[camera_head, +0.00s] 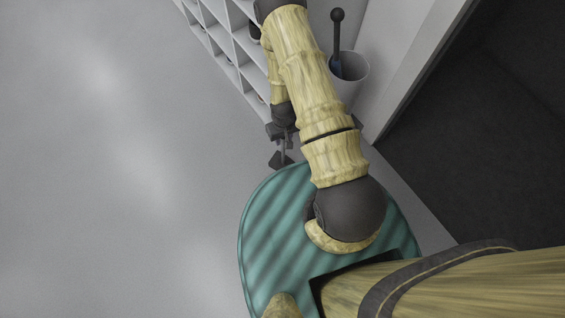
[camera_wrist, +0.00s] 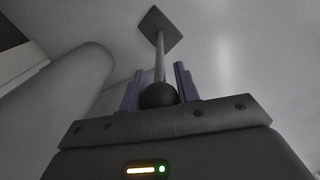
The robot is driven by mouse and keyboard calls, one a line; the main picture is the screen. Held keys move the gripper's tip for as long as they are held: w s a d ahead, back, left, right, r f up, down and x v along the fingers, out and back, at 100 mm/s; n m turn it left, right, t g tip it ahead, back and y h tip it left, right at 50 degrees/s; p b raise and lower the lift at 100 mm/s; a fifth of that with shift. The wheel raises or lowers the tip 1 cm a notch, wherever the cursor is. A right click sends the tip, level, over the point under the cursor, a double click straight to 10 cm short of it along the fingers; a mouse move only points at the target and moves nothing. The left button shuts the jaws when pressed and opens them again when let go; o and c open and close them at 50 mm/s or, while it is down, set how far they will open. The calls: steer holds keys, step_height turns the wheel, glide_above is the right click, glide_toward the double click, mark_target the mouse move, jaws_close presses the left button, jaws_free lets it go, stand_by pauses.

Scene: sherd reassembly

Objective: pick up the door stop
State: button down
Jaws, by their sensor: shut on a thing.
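The door stop, as I take it, is a thin metal rod with a dark ball at one end and a dark square plate (camera_wrist: 161,27) at the other. My gripper (camera_wrist: 160,88) is shut on its ball end, with the ball between the two purple fingers. The rod points away from the gripper. In the head view my gripper (camera_head: 284,132) is beyond my teal base, and the plate of the door stop (camera_head: 281,160) shows just below it. Much of the gripper is small and dark there. Whether the plate touches the floor I cannot tell.
A pale grey bin (camera_head: 356,80) with a ball-topped dark stick (camera_head: 337,30) in it stands right of my arm. A white cubby shelf (camera_head: 243,42) is behind. A dark opening (camera_head: 480,150) lies at the right. The grey floor (camera_head: 120,180) at the left is clear.

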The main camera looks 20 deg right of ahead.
steer(key=shift+r, duration=0.15)
step_height(320, 180, up, 28)
steer(key=p, duration=1)
